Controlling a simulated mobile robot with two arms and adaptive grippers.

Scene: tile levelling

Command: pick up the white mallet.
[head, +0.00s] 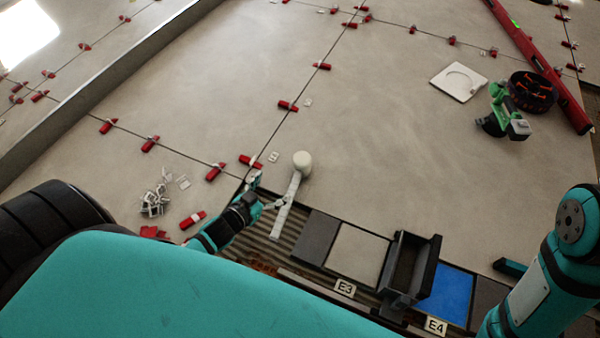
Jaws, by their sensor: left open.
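The white mallet (288,203) lies on the floor near the middle of the head view. Its round head (302,161) rests on the large grey tile, and its flat handle runs down and slightly left over the ribbed edge. My left gripper (266,190) is just left of the handle, with its fingers apart. One fingertip is close to the handle; I cannot tell whether it touches. The mallet is not held. My right gripper is out of the picture; only part of my right arm shows at the lower right.
Red levelling wedges (251,161) line the tile joints. Loose white clips (153,200) lie at the left. A dark open box (411,268), sample tiles and a blue tile (446,294) lie at the lower right. A green tool (503,113) and red level (540,62) lie farther off.

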